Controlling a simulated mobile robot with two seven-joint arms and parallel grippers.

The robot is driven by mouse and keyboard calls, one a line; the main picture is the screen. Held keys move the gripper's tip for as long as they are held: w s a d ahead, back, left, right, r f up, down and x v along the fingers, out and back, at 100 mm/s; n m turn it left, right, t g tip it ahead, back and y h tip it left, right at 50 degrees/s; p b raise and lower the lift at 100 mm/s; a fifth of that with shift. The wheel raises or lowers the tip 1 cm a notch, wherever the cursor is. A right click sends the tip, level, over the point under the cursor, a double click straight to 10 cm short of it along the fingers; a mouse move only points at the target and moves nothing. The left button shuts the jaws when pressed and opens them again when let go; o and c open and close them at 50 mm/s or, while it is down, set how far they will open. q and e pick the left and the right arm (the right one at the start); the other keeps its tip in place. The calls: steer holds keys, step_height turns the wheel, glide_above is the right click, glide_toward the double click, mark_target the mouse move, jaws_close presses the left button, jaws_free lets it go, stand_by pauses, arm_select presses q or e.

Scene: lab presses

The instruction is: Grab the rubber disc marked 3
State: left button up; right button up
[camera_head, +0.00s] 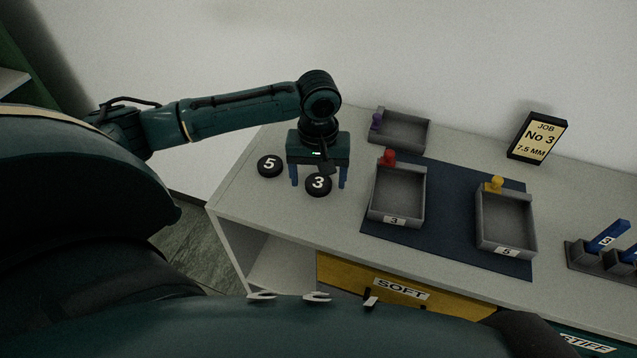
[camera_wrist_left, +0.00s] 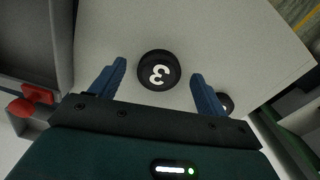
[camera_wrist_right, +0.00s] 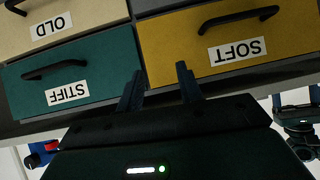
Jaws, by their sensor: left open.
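The rubber disc marked 3 (camera_head: 318,185) is black with a white number and lies on the light bench top near its left end. My left gripper (camera_head: 319,180) is directly above it, pointing down, with its blue fingers apart. In the left wrist view the disc (camera_wrist_left: 159,70) lies between and a little beyond the open fingertips (camera_wrist_left: 158,78), with nothing gripped. A second black disc marked 5 (camera_head: 270,166) lies to the left; part of it shows behind a finger in the left wrist view (camera_wrist_left: 226,103). My right gripper (camera_wrist_right: 160,82) is open and empty in front of the drawers.
Right of the disc stands a grey tray marked 3 with a red knob (camera_head: 396,218). A tray marked 5 with a yellow knob (camera_head: 506,246) and a tray with a purple knob (camera_head: 402,145) stand further off. A job sign (camera_head: 538,137) reads No 3, 7.5 MM. Drawers (camera_wrist_right: 219,45) are below.

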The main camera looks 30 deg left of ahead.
arm_select(q)
steer(key=shift+f, duration=0.4)
steer(key=shift+c, duration=0.2)
steer(key=c, duration=0.9)
steer(key=shift+c, duration=0.5)
